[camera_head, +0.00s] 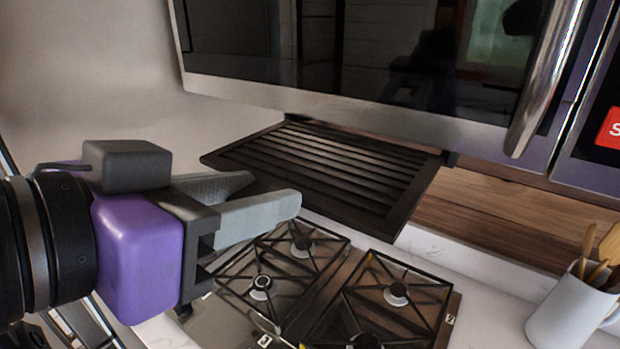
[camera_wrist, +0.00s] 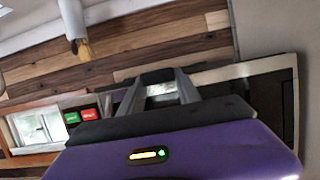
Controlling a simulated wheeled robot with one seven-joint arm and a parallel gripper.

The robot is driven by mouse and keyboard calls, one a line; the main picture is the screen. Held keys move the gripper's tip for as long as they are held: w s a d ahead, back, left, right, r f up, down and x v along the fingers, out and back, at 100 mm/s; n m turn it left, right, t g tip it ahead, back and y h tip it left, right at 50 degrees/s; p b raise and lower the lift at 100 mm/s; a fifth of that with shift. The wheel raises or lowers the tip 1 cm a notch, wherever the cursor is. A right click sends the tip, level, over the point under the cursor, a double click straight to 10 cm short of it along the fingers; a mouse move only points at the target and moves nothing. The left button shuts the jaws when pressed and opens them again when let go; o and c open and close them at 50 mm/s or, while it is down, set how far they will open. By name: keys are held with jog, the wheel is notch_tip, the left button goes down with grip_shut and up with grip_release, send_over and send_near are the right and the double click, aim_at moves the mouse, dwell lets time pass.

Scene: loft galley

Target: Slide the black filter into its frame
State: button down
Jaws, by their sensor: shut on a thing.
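The black filter (camera_head: 330,168) is a flat dark slatted panel in the head view. It lies tilted under the microwave, above the stove, with its far edge close to the microwave's lower edge. My gripper (camera_head: 272,188) reaches in from the left and is shut on the filter's near left edge, its grey fingers over that border. In the wrist view my fingers (camera_wrist: 160,77) close around a short dark piece at the top centre. I cannot make out the filter's frame; the microwave's underside is hidden. I cannot tell how far the filter sits in it.
The steel-trimmed microwave (camera_head: 370,60) hangs just above the filter, its handle (camera_head: 548,75) sticking out at right. The gas stove (camera_head: 375,300) with black grates lies below. A white mug (camera_head: 568,315) of wooden utensils stands at the lower right. A wood backsplash (camera_head: 490,215) runs behind.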

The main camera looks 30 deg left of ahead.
aim_at(351, 138)
jog(key=shift+w+d, duration=0.2)
jog(key=shift+w, duration=2.4)
jog(key=shift+w+d, duration=0.2)
jog(key=shift+w, duration=2.35)
jog(key=shift+w+d, duration=0.2)
jog(key=shift+w, duration=2.4)
jog(key=c, duration=0.8)
grip_release()
jog(key=shift+o, duration=0.2)
jog(key=shift+b+v, duration=0.9)
jog(key=shift+v, duration=3)
